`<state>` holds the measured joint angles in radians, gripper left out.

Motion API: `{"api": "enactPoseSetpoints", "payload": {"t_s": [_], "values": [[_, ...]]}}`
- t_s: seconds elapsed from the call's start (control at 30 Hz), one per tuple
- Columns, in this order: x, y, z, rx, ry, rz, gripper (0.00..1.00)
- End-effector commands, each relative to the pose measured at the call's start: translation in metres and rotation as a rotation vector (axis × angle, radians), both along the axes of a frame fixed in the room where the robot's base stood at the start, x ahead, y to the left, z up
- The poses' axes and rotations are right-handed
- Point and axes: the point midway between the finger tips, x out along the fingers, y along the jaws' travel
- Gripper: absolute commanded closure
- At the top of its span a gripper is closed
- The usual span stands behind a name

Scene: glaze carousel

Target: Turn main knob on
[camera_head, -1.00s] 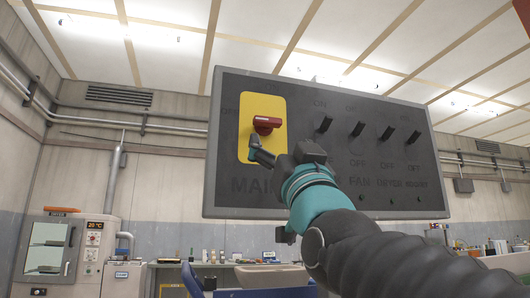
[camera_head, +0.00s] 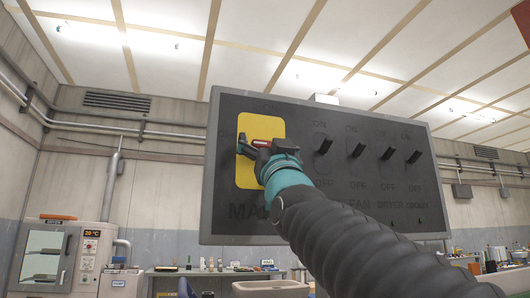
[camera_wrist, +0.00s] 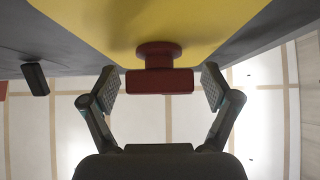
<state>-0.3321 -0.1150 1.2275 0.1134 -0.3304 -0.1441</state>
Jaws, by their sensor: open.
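The main knob (camera_head: 261,143) is a red handle on a yellow plate (camera_head: 246,178) at the left of a dark grey control panel. In the head view my gripper (camera_head: 256,147) is at the knob and partly covers it, with the arm reaching up from the lower right. In the wrist view the red knob (camera_wrist: 158,81) sticks out from the yellow plate. My gripper's fingers (camera_wrist: 159,88) are open, one on each side of the knob's bar, with a gap showing at both sides.
The dark panel (camera_head: 330,215) also carries several black toggle switches, such as the fan switch (camera_head: 324,146) to the right of the knob. One black switch (camera_wrist: 35,79) shows in the wrist view. A kiln-like cabinet (camera_head: 48,258) and benches stand behind, below the panel.

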Motion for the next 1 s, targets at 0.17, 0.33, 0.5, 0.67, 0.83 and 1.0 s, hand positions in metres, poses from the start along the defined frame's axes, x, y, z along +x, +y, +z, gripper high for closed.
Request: {"api": "enactPoseSetpoints", "payload": {"t_s": [0.17, 0.33, 0.5, 0.67, 0.83, 1.0], "values": [[0.0002, 0.0, -0.0005, 0.0, 0.001, 0.0, 0.12], [0.0002, -0.0001, -0.0006, 0.0, 0.001, 0.0, 0.53], [0.0002, -0.0001, -0.0006, 0.0, 0.001, 0.0, 0.73], [0.0002, 0.0002, -0.0002, 0.005, 0.003, 0.0, 0.73], [0.0003, 0.0004, 0.0002, 0.032, 0.01, 0.002, 0.73], [0.0003, 0.0005, 0.0008, 0.082, 0.026, 0.002, 0.73]]}}
